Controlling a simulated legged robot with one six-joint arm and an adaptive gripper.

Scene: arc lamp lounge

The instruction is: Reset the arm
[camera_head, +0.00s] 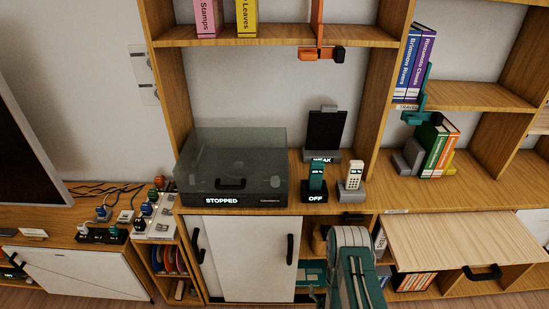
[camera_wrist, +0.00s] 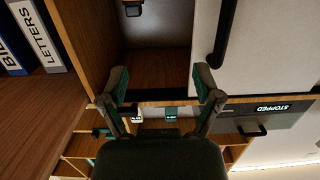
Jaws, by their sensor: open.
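My arm (camera_head: 352,262) rises from the bottom edge of the head view, its teal and grey links in front of the lower cabinet to the right of centre. My gripper (camera_wrist: 162,88) shows in the wrist view with its two dark, teal-tipped fingers spread apart. Nothing is between the fingers. They are in front of an open, dark cabinet compartment (camera_wrist: 155,65), beside a white door (camera_wrist: 262,55) with a black handle. In the head view the fingers are mostly hidden behind the arm. I cannot tell from the wrist view whether a finger touches the cabinet.
A smoky-lidded box (camera_head: 230,165) labelled STOPPED stands on the counter. Right of it are a teal handset (camera_head: 316,178) on an OFF base and a cream handset (camera_head: 354,175). A wooden flap (camera_head: 455,238) sticks out at right.

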